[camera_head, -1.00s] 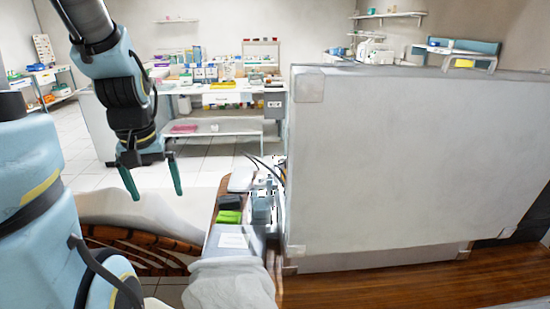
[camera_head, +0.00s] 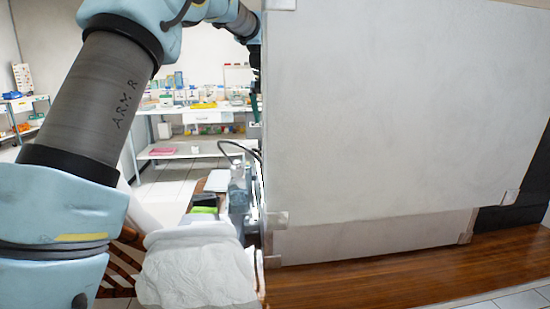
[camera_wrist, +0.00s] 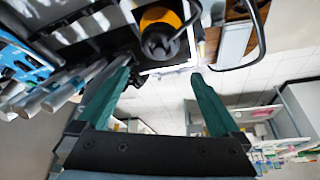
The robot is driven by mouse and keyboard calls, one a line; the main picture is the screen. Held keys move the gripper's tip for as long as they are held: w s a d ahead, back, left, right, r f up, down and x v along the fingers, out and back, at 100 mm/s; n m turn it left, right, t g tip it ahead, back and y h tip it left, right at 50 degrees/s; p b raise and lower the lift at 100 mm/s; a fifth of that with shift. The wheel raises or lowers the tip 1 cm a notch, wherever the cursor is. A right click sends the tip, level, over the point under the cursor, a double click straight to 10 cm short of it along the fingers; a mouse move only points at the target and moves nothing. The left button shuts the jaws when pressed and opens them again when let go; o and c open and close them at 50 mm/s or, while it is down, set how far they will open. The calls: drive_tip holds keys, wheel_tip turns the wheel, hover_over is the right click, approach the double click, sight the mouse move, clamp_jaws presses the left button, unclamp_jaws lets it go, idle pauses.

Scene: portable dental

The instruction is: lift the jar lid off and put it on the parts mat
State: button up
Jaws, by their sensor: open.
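My gripper (camera_wrist: 163,72) is open and empty, its two green fingers apart in the wrist view. In the head view only one green finger (camera_head: 254,108) shows, beside the edge of the big pale panel. I cannot make out the jar, its lid or the parts mat for certain in either view. A round black and orange thing (camera_wrist: 163,27) lies beyond the fingertips in the wrist view, apart from them. I cannot tell what it is.
The pale panel (camera_head: 390,110) fills the right of the head view and hides what is behind it. A narrow worktop with a green item (camera_head: 204,210) lies left of it. Silver-handled tools (camera_wrist: 65,88) and a dark cable loop (camera_wrist: 255,45) are near the fingers.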

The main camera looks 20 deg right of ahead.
drive_tip(key=x, duration=0.4)
drive_tip(key=shift+f, duration=0.4)
drive_tip(key=shift+s+p+x, duration=0.1)
drive_tip(key=shift+p+x, duration=0.2)
drive_tip(key=shift+x, duration=1.05)
drive_tip(key=shift+s+p+x, duration=0.15)
drive_tip(key=shift+p+x, duration=0.15)
drive_tip(key=shift+x, duration=1.1)
drive_tip(key=shift+a+f, duration=0.1)
drive_tip(key=shift+c, duration=0.2)
drive_tip(key=c, duration=1)
drive_tip(key=shift+o, duration=0.2)
